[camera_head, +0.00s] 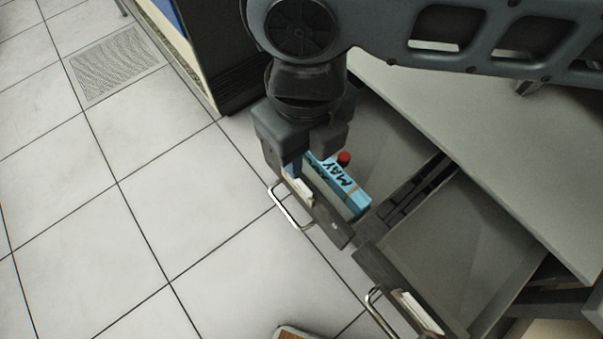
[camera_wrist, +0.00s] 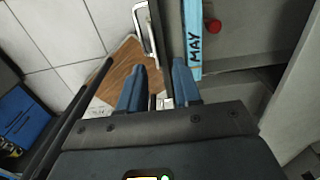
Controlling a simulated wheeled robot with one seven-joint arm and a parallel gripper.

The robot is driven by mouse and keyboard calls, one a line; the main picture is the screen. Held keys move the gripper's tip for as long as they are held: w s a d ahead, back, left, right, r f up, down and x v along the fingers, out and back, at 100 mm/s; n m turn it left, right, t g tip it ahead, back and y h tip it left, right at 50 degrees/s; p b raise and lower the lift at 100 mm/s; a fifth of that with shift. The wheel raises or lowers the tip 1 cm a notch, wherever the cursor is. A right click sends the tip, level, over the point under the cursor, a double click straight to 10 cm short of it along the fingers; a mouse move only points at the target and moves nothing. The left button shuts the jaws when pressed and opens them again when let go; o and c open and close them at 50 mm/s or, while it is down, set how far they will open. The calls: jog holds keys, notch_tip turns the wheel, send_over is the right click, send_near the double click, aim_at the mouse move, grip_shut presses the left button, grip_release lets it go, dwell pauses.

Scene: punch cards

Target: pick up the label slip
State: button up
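A white label slip (camera_head: 299,187) sits at the front panel of the open left drawer, above its metal handle. My gripper (camera_head: 292,168) is right over that front panel, pointing down, and partly hides the slip. In the wrist view my gripper (camera_wrist: 158,88) has its two blue fingers apart, with the edge of the drawer front and a small white patch (camera_wrist: 161,103) between them. This patch may be the slip; its contact with the fingers cannot be told. A second white slip (camera_head: 421,311) is on the front of the other open drawer.
The left drawer holds a blue box marked MAY (camera_head: 340,182) and a red-topped object (camera_head: 344,158). A metal handle (camera_head: 287,207) sticks out in front. The grey desktop (camera_head: 480,135) is at the right. A brown board (camera_head: 294,333) lies on the tiled floor, otherwise mostly clear.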

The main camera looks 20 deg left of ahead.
aim_at(300, 185)
jog(key=shift+s+a+f+p, duration=0.15)
jog(key=shift+f+p, duration=0.1)
jog(key=shift+f, duration=1.25)
jog(key=shift+s+a+f+p, duration=0.1)
jog(key=shift+s+f+p, duration=0.1)
jog(key=shift+f, duration=1.25)
grip_shut()
